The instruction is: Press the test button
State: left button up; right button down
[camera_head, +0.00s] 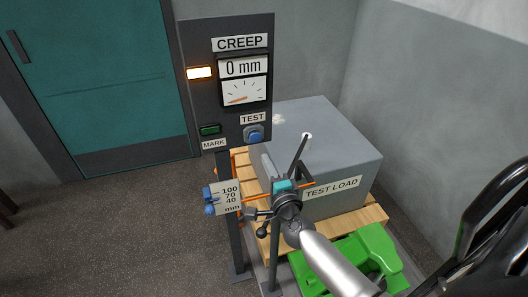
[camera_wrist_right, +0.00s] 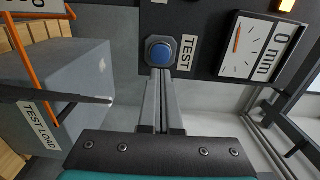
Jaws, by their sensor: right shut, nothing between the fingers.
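The blue test button (camera_head: 254,133) sits in a grey square mount under the TEST label (camera_head: 253,118), low on the dark panel. The button also shows in the right wrist view (camera_wrist_right: 160,52), just beyond the fingertips. My right gripper (camera_head: 305,138) is in front of the grey load, to the right of the button. Its two grey fingers (camera_wrist_right: 160,75) are shut with nothing between them and point toward the panel. The button's face is uncovered. I cannot tell the exact gap between fingertips and button. My left gripper is not in view.
The dark panel (camera_head: 193,40) carries a 0 mm display (camera_head: 244,67), a lit orange lamp (camera_head: 199,73) and a green MARK button (camera_head: 209,130). A grey TEST LOAD block (camera_head: 345,160) stands on a wooden pallet (camera_head: 375,214).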

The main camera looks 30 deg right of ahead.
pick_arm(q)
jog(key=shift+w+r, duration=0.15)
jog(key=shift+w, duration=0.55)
pick_arm(e)
jog(key=shift+v, duration=2.45)
